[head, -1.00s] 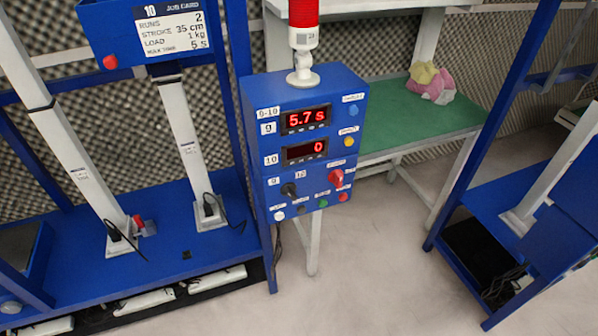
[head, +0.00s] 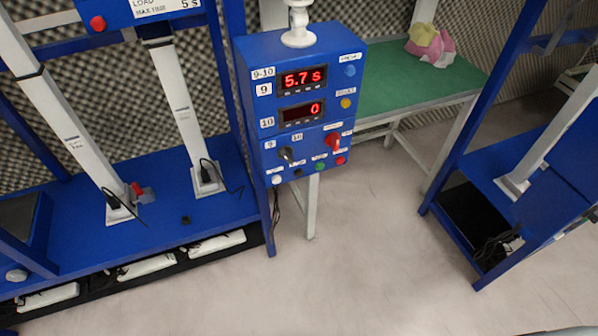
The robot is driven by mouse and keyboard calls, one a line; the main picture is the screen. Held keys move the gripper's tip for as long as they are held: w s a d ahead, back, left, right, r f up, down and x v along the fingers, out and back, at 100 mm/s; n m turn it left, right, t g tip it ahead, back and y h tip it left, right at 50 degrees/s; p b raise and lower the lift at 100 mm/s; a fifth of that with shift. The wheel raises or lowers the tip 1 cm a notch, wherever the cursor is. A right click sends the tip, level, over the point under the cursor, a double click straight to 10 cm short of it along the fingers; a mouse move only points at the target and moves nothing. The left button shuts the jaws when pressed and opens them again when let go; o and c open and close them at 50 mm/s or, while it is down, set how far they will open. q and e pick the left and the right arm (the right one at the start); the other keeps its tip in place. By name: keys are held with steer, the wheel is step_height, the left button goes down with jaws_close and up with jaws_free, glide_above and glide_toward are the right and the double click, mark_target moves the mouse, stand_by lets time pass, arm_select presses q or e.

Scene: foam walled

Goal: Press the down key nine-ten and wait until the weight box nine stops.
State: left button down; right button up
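The blue control box (head: 302,100) marked 9-10 stands in the middle of the head view. The bottom row has a white key (head: 277,179), a black key (head: 296,172), a green key (head: 320,166) and a red key (head: 341,160). Their small labels are too blurred to read, so I cannot tell which is down. I cannot pick out weight box nine. Neither gripper is in view.
A blue test frame (head: 165,219) with pale slanted columns stands at left, white units beneath it. Behind the box is a green-topped table (head: 385,93) with a pink and yellow bundle (head: 430,42). Another blue frame (head: 475,207) stands at right. The floor (head: 370,240) between is clear.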

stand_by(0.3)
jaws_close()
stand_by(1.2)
